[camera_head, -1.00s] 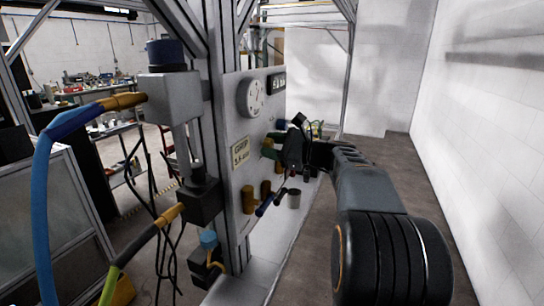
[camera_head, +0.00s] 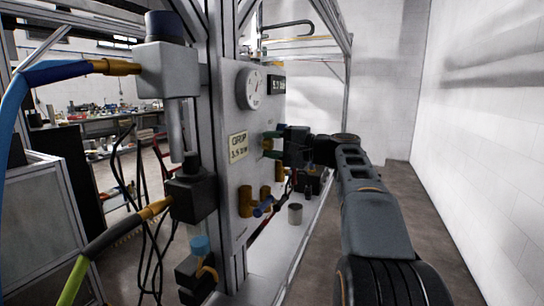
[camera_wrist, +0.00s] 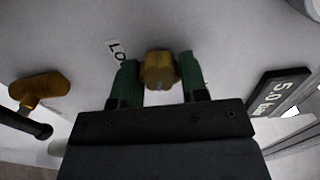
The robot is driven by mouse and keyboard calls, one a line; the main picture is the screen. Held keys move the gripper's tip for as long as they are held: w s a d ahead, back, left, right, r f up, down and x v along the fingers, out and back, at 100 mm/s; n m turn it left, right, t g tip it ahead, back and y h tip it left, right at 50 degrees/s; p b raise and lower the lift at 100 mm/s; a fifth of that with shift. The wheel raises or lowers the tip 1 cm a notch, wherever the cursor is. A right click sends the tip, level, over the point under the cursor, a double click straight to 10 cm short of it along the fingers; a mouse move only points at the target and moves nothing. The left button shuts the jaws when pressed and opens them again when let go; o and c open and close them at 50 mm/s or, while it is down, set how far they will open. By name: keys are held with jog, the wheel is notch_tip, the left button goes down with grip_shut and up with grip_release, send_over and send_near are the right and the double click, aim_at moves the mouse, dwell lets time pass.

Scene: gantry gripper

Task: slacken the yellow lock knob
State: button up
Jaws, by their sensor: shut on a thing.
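The yellow lock knob (camera_wrist: 159,70) shows in the wrist view on the pale panel, between the two green fingers of my gripper (camera_wrist: 158,78). My gripper is shut on it, one finger on each side. The label beside it (camera_wrist: 118,49) reads "LO", with the rest hidden behind the left finger. In the head view my gripper (camera_head: 271,146) reaches the panel (camera_head: 237,115) from the right. The knob cannot be made out there.
A gauge (camera_head: 252,88) and a black display (camera_head: 277,85) sit above on the panel, with a sign (camera_head: 238,147) to the left. Brass fittings (camera_head: 245,201) and a blue-handled lever (camera_head: 262,207) stick out below.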

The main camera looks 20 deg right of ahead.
jog(key=n+b, duration=0.3)
jog(key=n, duration=0.1)
jog(key=shift+f+n, duration=0.15)
jog(key=shift+n, duration=0.25)
jog(key=n+b, duration=0.3)
jog(key=n, duration=0.2)
jog(key=shift+b, duration=0.3)
jog(key=n+b, duration=0.2)
jog(key=n, duration=0.3)
jog(key=shift+n, duration=0.4)
jog(key=shift+r+n+b, duration=0.2)
jog(key=shift+n+b, duration=0.8)
jog(key=shift+n, duration=1.4)
jog(key=o, duration=0.9)
jog(key=shift+s, duration=0.1)
